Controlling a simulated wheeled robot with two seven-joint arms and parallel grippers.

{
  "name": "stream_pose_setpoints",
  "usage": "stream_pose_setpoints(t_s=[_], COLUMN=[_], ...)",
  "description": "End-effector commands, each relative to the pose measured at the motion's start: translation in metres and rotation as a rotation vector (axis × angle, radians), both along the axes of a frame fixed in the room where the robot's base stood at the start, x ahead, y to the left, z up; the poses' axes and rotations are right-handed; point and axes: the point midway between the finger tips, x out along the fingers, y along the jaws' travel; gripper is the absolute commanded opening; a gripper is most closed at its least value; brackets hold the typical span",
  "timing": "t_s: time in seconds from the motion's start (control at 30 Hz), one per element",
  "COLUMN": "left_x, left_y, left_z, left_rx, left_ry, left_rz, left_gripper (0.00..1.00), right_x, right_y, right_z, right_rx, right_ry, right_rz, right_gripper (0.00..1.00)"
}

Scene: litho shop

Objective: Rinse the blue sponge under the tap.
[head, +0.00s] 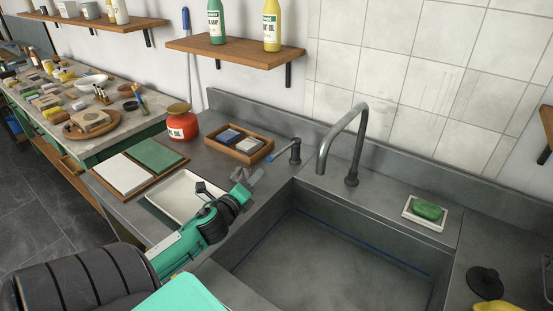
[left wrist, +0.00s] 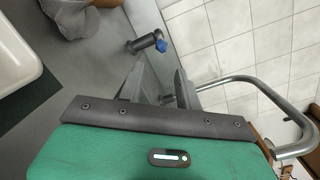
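My left gripper (head: 248,178) is over the counter by the sink's left edge, fingers apart and empty. My right gripper is out of view.
A white tray (head: 160,203) lies under my left forearm. A red jar (head: 182,126) stands behind it, with white and green pads (head: 155,155) to the left. A green soap on a dish (head: 428,210) sits right of the tap. The sink basin looks empty.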

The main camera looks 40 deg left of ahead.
Motion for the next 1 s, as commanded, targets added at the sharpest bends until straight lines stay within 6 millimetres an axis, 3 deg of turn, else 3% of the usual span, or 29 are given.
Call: stream_pose_setpoints(t_s=[0.7,1.0], left_x=[0.1,0.125], left_y=[0.024,0.03], left_z=[0.003,0.001], left_rx=[-0.001,-0.001], left_ry=[-0.001,0.001], left_rz=[0.002,0.001], left_gripper=[0.35,0.35], right_x=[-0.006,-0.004], right_y=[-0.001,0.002], right_z=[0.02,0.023], right_rx=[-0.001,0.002], right_ry=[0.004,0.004], right_rz=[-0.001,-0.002], right_gripper=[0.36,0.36])
